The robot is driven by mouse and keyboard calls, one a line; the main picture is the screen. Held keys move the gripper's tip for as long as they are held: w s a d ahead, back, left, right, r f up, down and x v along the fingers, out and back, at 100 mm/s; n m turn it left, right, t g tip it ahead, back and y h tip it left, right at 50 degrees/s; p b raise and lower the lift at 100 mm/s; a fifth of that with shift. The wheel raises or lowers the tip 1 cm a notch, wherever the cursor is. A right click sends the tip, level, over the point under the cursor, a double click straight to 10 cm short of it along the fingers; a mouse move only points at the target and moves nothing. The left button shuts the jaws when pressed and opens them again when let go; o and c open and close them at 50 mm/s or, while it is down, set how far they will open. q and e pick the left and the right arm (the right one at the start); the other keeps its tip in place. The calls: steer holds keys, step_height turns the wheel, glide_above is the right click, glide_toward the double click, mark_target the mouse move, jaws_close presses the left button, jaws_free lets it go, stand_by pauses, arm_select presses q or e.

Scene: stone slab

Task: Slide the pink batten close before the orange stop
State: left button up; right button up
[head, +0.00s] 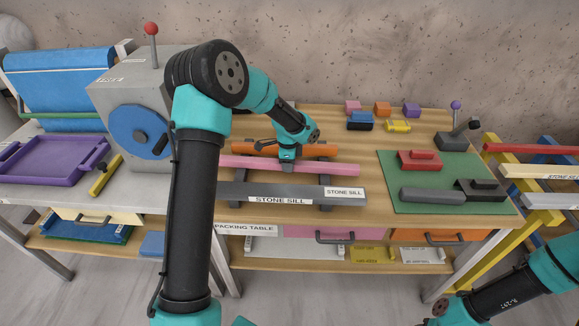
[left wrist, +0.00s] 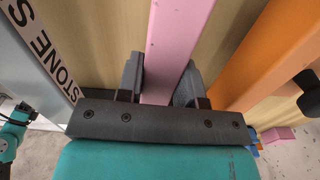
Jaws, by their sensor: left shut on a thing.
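The pink batten (head: 325,168) lies lengthwise across the table, between the grey stone sill and the orange stop. It also shows in the left wrist view (left wrist: 176,35). The orange stop (head: 318,149) is a long bar behind it, and in the left wrist view it lies to the right (left wrist: 270,50). A strip of table shows between batten and stop there. My left gripper (head: 287,163) reaches down to the batten; its fingers (left wrist: 165,85) stand on either side of it, shut on it. My right gripper (head: 440,318) shows only in part at the lower right edge.
The grey stone sill (head: 240,190) lies in front of the batten on dark supports. A green mat (head: 390,163) with red and dark blocks is to the right. Small coloured blocks (head: 382,109) stand at the back. A grey machine with a blue disc (head: 138,132) is left.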

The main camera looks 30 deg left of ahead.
arm_select(q)
steer(key=shift+w+a, duration=0.25)
steer(key=shift+w, duration=0.25)
steer(key=shift+w+a, duration=0.25)
steer(key=shift+w, duration=0.25)
steer(key=o, duration=1.2)
steer(key=shift+r, duration=0.1)
